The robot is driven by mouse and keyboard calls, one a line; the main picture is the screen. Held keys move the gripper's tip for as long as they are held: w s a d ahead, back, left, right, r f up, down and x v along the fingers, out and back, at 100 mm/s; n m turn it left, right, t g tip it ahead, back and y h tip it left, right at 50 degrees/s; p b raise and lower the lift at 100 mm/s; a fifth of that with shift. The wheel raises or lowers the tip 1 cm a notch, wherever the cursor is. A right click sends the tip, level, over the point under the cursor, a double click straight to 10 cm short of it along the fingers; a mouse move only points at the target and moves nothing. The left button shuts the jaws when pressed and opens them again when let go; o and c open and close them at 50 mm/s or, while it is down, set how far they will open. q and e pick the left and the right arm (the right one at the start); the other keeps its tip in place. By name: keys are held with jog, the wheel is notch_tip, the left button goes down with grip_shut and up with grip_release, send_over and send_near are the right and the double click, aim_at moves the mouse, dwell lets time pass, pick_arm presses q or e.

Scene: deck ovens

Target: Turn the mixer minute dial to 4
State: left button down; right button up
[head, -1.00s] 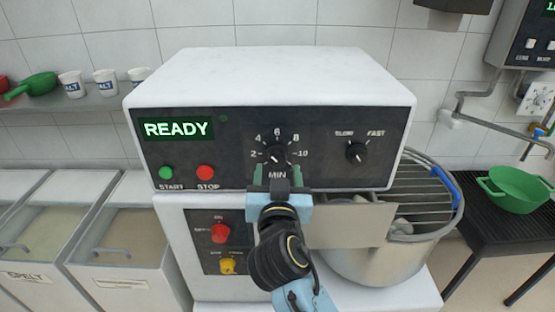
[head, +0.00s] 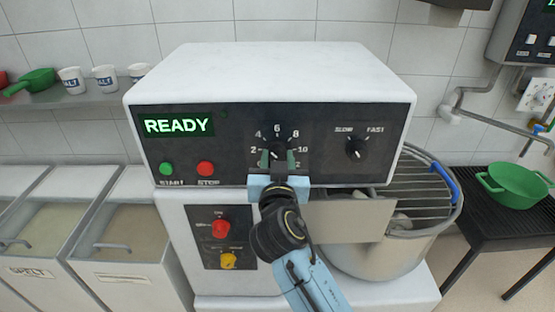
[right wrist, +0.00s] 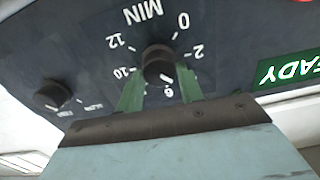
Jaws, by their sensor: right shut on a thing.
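The mixer minute dial (head: 278,151) is a black round knob with a white pointer mark, in the middle of the mixer's dark panel, inside a ring of numbers above MIN. My right gripper (head: 278,160) comes from below, its green fingers one on each side of the dial, shut on it. In the right wrist view the dial (right wrist: 158,62) shows upside down between the fingers. Its white mark lies on the side towards the 6, but I cannot read its exact setting. The fingers hide some numbers. My left gripper is not in view.
The display (head: 178,125) reads READY. Green start (head: 166,169) and red stop (head: 205,169) buttons sit left of the dial, and a SLOW/FAST knob (head: 356,149) sits right. The bowl (head: 385,255) stands lower right.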

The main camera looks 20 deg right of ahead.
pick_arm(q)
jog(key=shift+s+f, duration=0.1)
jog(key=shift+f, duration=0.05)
pick_arm(e)
jog(key=shift+n, duration=0.3)
jog(key=o, duration=1)
